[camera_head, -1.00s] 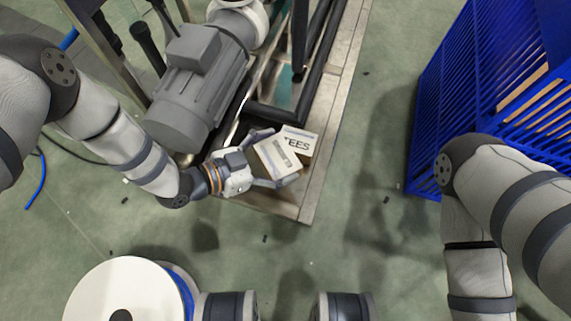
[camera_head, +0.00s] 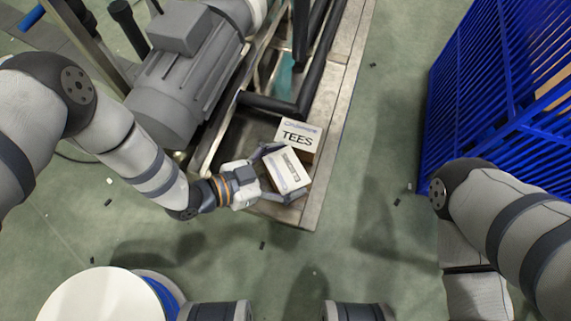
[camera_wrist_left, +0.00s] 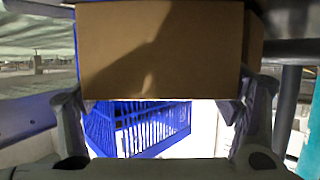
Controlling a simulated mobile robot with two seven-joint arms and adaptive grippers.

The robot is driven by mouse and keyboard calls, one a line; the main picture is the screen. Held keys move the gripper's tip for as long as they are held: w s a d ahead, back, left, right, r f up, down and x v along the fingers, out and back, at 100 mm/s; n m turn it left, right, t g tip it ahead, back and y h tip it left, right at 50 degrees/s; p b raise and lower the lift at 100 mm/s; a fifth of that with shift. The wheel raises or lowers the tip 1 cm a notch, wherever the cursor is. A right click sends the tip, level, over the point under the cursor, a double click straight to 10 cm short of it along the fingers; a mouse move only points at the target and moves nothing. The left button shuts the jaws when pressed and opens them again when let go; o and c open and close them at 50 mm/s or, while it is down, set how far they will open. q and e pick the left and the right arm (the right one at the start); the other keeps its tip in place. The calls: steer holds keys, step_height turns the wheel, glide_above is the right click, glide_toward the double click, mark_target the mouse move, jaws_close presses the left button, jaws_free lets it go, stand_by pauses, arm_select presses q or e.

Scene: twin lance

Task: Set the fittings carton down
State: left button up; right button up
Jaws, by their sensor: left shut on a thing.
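My left gripper (camera_head: 277,172) is shut on a carton (camera_head: 288,171) with a pale, labelled top. In the left wrist view the carton's plain brown side (camera_wrist_left: 160,50) fills the upper middle between the two fingers. The carton is over the near end of the metal skid (camera_head: 318,190), just in front of a second carton (camera_head: 298,137) marked TEES. I cannot tell whether the held carton touches the skid or the TEES carton. My right gripper is out of view; only the right arm shows at the right.
A grey motor (camera_head: 185,75) and black pipes (camera_head: 275,104) stand on the skid behind and left of the cartons. A blue slatted crate (camera_head: 490,90) is at the right. A white-topped drum or reel (camera_head: 100,297) is at lower left.

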arm_select(q)
steer(key=shift+f+b, duration=0.45)
steer(key=shift+f, duration=0.1)
steer(key=o, duration=1.5)
steer(key=shift+c, duration=0.2)
steer(key=shift+a, duration=0.1)
